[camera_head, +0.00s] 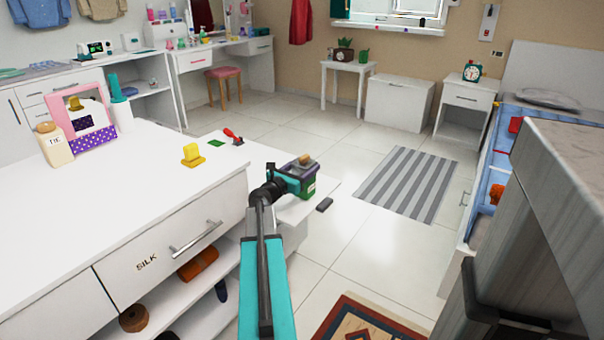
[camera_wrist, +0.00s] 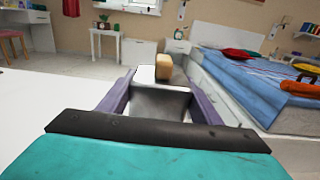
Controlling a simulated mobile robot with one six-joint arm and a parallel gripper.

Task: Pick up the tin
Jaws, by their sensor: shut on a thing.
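In the head view my gripper (camera_head: 300,178) holds the tin near the end of the white surface. I cannot tell whether the tin's underside touches that surface. The near finger hides part of the tin.
A white counter (camera_head: 130,210) fills the left, with a yellow object (camera_head: 193,155), a red-handled item (camera_head: 232,136) and a pink frame (camera_head: 80,115). A dark item (camera_head: 324,204) lies beyond the surface's edge. A bed (camera_head: 500,150) is right; open floor (camera_head: 350,235) lies between.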

